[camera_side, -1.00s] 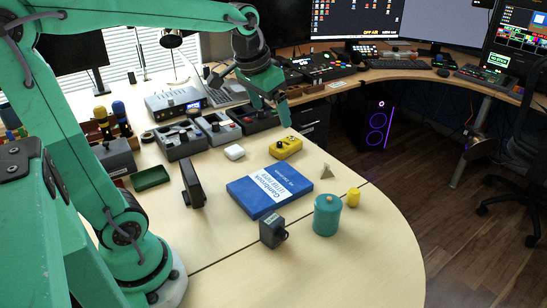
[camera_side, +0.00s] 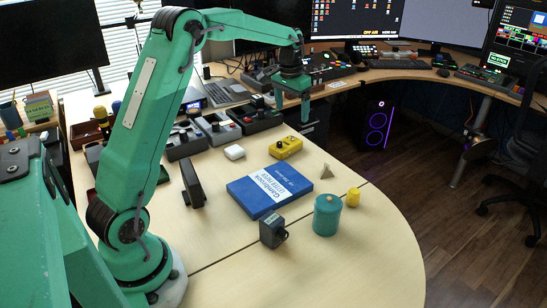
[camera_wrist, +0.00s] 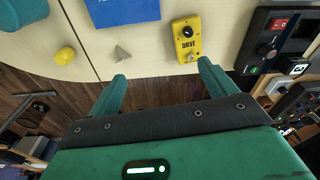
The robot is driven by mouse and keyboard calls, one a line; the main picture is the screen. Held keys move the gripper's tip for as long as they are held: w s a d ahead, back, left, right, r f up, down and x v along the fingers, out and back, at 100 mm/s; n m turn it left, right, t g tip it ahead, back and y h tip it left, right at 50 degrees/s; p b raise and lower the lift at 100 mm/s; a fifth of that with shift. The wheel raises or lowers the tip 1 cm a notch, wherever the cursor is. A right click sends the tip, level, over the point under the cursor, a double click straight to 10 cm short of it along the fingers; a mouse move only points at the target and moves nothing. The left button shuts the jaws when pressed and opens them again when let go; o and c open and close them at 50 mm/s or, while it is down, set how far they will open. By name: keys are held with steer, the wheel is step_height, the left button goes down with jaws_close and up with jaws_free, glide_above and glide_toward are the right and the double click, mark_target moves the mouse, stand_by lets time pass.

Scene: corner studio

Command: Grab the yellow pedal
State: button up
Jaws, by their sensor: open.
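The yellow pedal (camera_side: 287,149) lies on the wooden table near its far edge, beyond the blue book. In the wrist view the pedal (camera_wrist: 187,44) shows a black knob and the word DRIVE, near the tip of the right-hand finger. My gripper (camera_side: 292,110) hangs with its fingers pointing down, above and behind the pedal in the side view. In the wrist view my gripper (camera_wrist: 162,71) has its two fingers wide apart with nothing between them; the pedal is ahead of them, toward the right finger.
Several grey and black devices (camera_side: 218,128) stand to the left. A small grey wedge (camera_side: 327,171), a yellow cylinder (camera_side: 353,197) and a teal jar (camera_side: 326,215) are to the right.

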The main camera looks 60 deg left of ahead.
steer(key=g, duration=0.1)
glide_above(285, 143)
step_height(285, 143, down, 10)
steer(key=shift+s+d+f, duration=0.1)
steer(key=shift+f, duration=1.3)
steer(key=shift+f, duration=0.1)
steer(key=shift+f, duration=2.55)
steer(key=shift+r, duration=0.1)
steer(key=c, duration=1.2)
steer(key=shift+c, duration=0.2)
steer(key=shift+r, duration=0.15)
